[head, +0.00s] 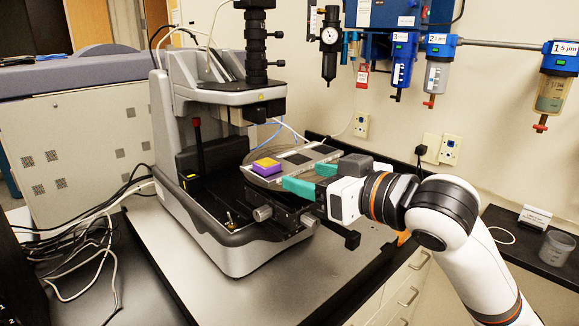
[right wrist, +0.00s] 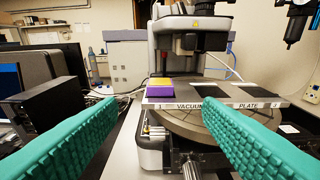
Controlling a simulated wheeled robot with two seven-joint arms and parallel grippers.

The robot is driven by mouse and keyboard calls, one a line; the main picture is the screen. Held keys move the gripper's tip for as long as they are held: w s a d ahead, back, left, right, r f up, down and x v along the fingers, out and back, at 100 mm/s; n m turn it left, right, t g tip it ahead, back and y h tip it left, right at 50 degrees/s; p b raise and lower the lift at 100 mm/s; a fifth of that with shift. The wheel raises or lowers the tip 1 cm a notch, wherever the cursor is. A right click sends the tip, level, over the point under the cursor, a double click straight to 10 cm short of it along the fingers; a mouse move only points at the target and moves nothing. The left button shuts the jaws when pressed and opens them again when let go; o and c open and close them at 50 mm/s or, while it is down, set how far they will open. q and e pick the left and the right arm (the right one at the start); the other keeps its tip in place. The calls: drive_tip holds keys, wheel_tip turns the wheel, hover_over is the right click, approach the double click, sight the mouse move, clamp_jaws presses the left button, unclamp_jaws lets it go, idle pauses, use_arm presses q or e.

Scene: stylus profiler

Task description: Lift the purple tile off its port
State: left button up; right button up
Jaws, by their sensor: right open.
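The purple tile (head: 266,168) has a yellow top and sits at the left end of the grey vacuum plate (head: 312,154), on the stage of the profiler. In the right wrist view the tile (right wrist: 160,88) lies flat near the plate's left end, above the label "1"; its underside and port are hidden. My right gripper (head: 302,177) has teal fingers and is open and empty, right of the tile and by the plate's front edge. In the right wrist view its fingers (right wrist: 160,112) stand wide apart, with the tile beyond them, untouched. My left gripper is not in view.
The profiler's column and optics head (head: 255,40) rise behind and over the stage. Dark flat pieces (head: 297,158) lie farther right on the plate. A stage knob (head: 263,213) sticks out at the front. Bare bench top (head: 180,250) lies at the left.

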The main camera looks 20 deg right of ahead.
sight(266, 162)
drive_tip(key=p+x, duration=0.1)
drive_tip(key=x, duration=0.2)
drive_tip(key=p+x, duration=0.1)
drive_tip(key=x, duration=0.5)
drive_tip(key=shift+w+r+p, duration=0.15)
drive_tip(key=shift+r+p, duration=0.1)
drive_tip(key=shift+p, duration=0.15)
drive_tip(key=shift+w+a+f, duration=0.1)
drive_tip(key=shift+w+a, duration=0.05)
drive_tip(key=shift+w, duration=0.3)
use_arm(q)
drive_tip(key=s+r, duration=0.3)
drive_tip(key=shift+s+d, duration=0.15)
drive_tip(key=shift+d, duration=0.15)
use_arm(e)
clamp_jaws()
